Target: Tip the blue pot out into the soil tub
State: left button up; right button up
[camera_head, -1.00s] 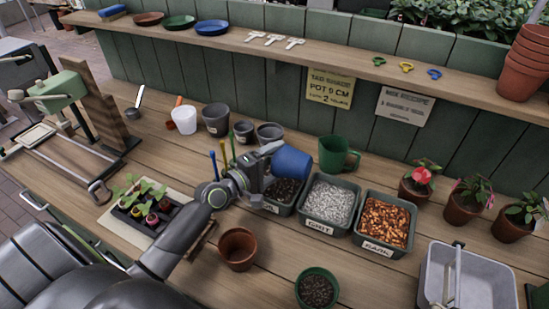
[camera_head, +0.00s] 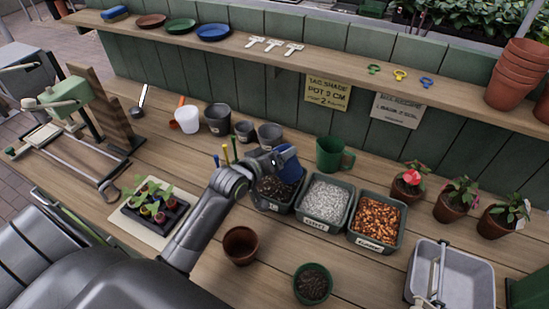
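The blue pot (camera_head: 289,166) is held tilted above the soil tub (camera_head: 283,208), partly hidden by my gripper. My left gripper (camera_head: 279,160) is shut on the pot. The soil tub is a dark green tub with dark soil (camera_head: 275,189) in it, just below the pot. The pot's mouth and inside do not show clearly, and I cannot tell whether anything is falling from it. My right gripper is not in view.
The grit tub (camera_head: 325,201) and bark tub (camera_head: 376,222) stand right of the soil tub. A green mug (camera_head: 333,155) is behind. An empty terracotta pot (camera_head: 240,246) and a green pot of soil (camera_head: 313,284) stand in front. Grey pots (camera_head: 218,119) stand back left.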

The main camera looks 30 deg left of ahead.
pick_arm(q)
jog(key=shift+d+r+m+y, duration=0.1)
jog(key=shift+r+m+y, duration=0.3)
jog(key=shift+r, duration=0.1)
jog(key=shift+r+m+p, duration=0.2)
jog(key=shift+m+p, duration=0.2)
jog(key=shift+p, duration=0.25)
jog(key=shift+f+m+y+p, duration=0.15)
jog(key=shift+m+y+p, duration=0.35)
jog(key=shift+m+y, duration=0.3)
jog(key=shift+f+m+y, duration=0.1)
jog(key=shift+m+y, duration=0.3)
jog(key=shift+m, duration=0.2)
